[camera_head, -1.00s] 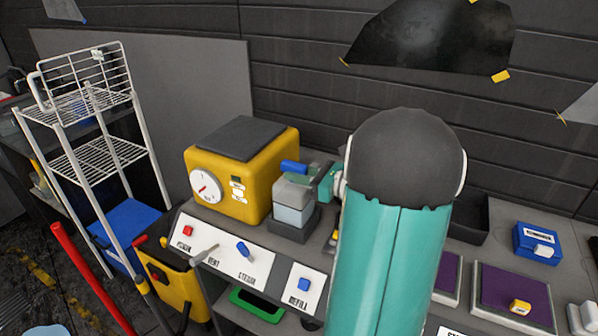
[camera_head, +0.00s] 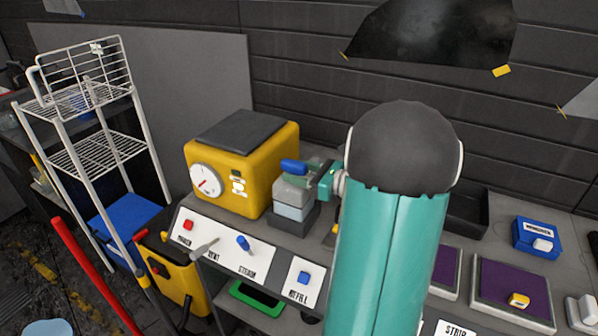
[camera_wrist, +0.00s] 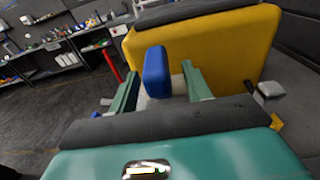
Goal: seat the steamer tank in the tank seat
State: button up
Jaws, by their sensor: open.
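The steamer tank (camera_head: 291,196) is a pale grey, partly clear box with a blue handle (camera_head: 293,167) on top. It stands upright in the dark grey tank seat (camera_head: 292,226), to the right of the yellow steamer. My gripper (camera_head: 316,178) is at the tank's upper right, level with the handle. In the wrist view my gripper (camera_wrist: 160,85) is open, with a green finger on each side of the blue handle (camera_wrist: 156,68) and visible gaps. My arm hides the area right of the seat. The tank's bottom is hidden inside the seat.
The yellow steamer (camera_head: 238,172) with a round gauge stands close left of the tank. A sloped white panel (camera_head: 223,246) with buttons and levers is in front. A dark tray (camera_head: 467,215) and purple pads (camera_head: 513,283) lie right. A white wire rack (camera_head: 90,157) stands at left.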

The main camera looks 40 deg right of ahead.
jog(key=shift+s, duration=0.1)
jog(key=v, duration=1.3)
jog(key=shift+s+r, duration=0.1)
jog(key=shift+s, duration=0.25)
jog(key=w+a+n+g+y, duration=0.35)
jog(key=a+n+g, duration=0.65)
jog(key=a, duration=1.1)
jog(key=s+a+r+n+h, duration=0.1)
jog(key=s+a+n+h, duration=0.1)
jog(key=a+n+h, duration=0.2)
jog(key=s+a+r+n+h, duration=0.1)
jog(key=s+a+n+h, duration=0.2)
jog(key=a+n, duration=0.8)
jog(key=n+h, duration=0.2)
jog(key=n, duration=0.5)
jog(key=shift+s+r+g, duration=0.3)
jog(key=shift+r+g, duration=0.05)
jog(key=shift+g, duration=0.05)
